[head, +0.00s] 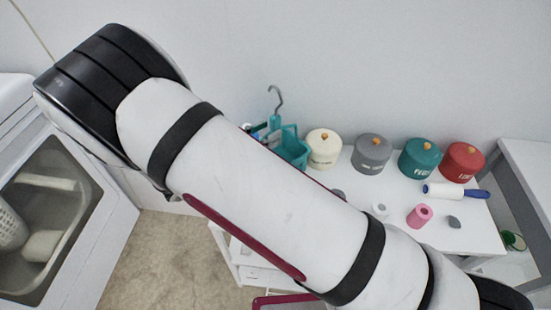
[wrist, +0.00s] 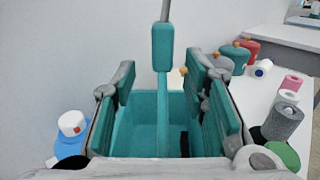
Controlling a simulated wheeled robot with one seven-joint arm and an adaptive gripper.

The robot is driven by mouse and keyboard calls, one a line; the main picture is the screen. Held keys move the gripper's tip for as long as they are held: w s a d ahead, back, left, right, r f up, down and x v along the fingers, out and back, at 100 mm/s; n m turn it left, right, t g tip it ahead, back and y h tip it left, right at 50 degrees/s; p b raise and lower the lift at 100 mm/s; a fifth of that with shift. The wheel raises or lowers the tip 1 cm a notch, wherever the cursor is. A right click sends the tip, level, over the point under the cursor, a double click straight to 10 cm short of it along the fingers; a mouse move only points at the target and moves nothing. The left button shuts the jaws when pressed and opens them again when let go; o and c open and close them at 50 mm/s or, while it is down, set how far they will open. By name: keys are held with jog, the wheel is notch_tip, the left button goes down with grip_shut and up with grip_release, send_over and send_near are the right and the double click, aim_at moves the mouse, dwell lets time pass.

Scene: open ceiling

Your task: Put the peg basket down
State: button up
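The peg basket (head: 292,146) is teal, with a grey hook (head: 276,100) rising above it. In the head view it is at the left back end of the white table, partly behind my arm. In the wrist view the basket (wrist: 145,128) fills the middle, with its upright hanger (wrist: 162,48) at the centre. My gripper (wrist: 163,95) is close to the basket; grey and dark parts show on both sides of it. I cannot separate the fingers from the basket clearly, nor see whether they press on it. The underside of the basket is hidden.
Cream (head: 323,150), grey (head: 372,154), teal (head: 420,158) and red (head: 462,162) tins stand along the wall. A blue bottle with a white cap (wrist: 71,123) is left of the basket.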

aim_at(271, 130)
jog(key=x, duration=0.3)
jog(key=shift+w+d+r, duration=0.1)
jog(key=shift+d+r, duration=0.05)
jog(key=shift+d, duration=0.25)
jog(key=shift+c, duration=0.6)
grip_shut()
